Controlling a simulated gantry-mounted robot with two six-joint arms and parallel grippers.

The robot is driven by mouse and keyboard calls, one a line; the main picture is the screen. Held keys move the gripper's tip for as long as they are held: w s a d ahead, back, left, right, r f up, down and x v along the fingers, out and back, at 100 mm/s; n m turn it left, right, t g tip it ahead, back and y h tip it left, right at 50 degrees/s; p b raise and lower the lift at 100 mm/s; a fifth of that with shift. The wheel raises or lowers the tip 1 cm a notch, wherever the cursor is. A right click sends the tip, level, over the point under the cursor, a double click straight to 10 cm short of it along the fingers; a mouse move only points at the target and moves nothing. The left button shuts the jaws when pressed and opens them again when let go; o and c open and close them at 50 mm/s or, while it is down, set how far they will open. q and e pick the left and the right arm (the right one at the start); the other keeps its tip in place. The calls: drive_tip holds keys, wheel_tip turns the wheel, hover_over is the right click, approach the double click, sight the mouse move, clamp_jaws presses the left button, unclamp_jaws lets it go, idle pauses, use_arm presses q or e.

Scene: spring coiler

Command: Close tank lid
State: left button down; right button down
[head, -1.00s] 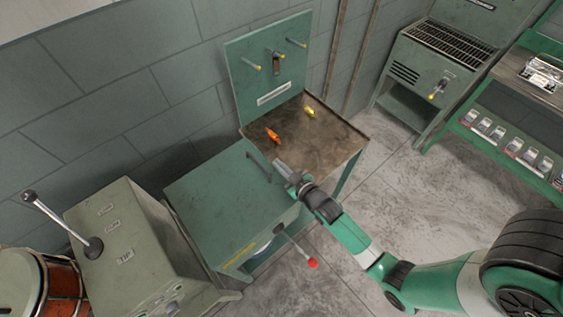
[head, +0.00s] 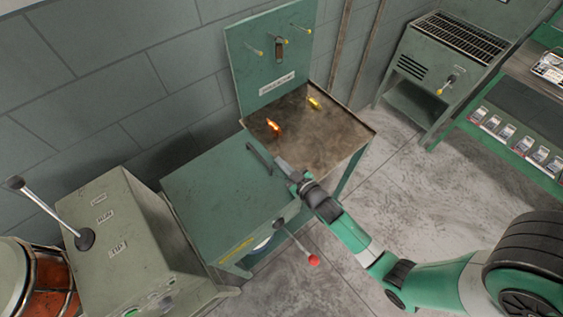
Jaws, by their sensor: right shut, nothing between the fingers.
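The tank is a green box (head: 193,240) left of the middle in the head view. Its flat green lid (head: 215,190) lies level over the top, with no gap that I can make out. A dark bar handle (head: 259,158) is on the lid near its far right edge. My right gripper (head: 280,163) is shut and empty. It is just right of the handle, by the lid's right edge and the table's near edge; I cannot tell whether it touches either. My left gripper is not in view.
A brown-topped table (head: 335,130) with an orange piece (head: 273,127) and a yellow piece (head: 314,103) adjoins the tank. A red-knobbed lever (head: 313,260) sticks out from the tank's front. A grey lever cabinet (head: 135,240) stands left. Floor at right is clear.

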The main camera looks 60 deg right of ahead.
wheel_tip(320, 180, up, 4)
drive_tip(key=p, duration=0.3)
drive_tip(key=shift+a+r, duration=0.1)
drive_tip(key=v, duration=0.3)
drive_tip(key=p+v, duration=0.1)
drive_tip(key=v, duration=0.6)
drive_tip(key=shift+s+d+p, duration=0.2)
drive_tip(key=shift+d+p, duration=0.1)
drive_tip(key=shift+d, duration=0.05)
